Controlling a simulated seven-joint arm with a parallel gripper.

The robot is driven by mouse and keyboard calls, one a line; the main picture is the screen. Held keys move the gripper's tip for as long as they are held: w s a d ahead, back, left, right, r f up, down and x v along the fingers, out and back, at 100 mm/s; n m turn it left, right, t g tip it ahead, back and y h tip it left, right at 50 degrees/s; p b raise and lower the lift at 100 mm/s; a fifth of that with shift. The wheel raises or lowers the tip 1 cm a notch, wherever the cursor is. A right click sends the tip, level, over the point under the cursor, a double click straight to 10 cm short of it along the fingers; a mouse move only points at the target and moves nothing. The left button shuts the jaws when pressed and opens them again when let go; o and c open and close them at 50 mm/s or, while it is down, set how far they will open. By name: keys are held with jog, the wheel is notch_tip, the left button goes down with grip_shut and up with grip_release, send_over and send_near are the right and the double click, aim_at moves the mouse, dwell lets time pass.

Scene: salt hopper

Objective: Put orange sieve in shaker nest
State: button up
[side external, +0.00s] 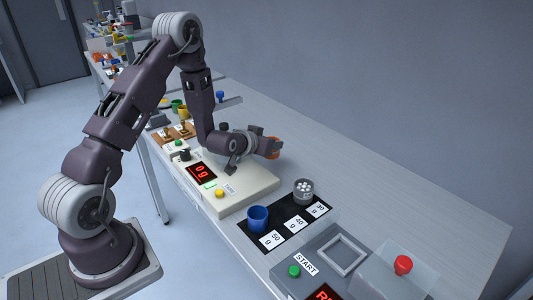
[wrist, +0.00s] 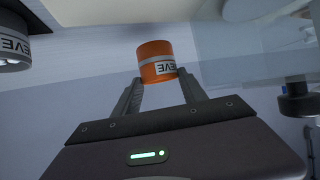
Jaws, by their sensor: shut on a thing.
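The orange sieve (side external: 273,148) is held in the air above the far side of the bench, beyond the white scale. In the wrist view, the orange sieve (wrist: 155,50) has a pale band and a label ending in "EVE". My gripper (side external: 265,147) is shut on it, with a finger on each side; the gripper (wrist: 157,88) also shows in the wrist view. A square raised frame (side external: 343,254), which looks like the shaker nest, sits on the grey START unit at lower right. It appears empty.
The white scale (side external: 245,192) reads 0 g. A black mat (side external: 277,232) holds a blue cup (side external: 257,218) and a grey round container (side external: 303,191) with white pieces. The bench's back right is clear.

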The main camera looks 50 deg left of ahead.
notch_tip(320, 180, down, 4)
jog(key=shift+f, duration=0.1)
jog(key=shift+f, duration=0.15)
jog(key=o, duration=1.1)
jog(key=shift+o, duration=0.2)
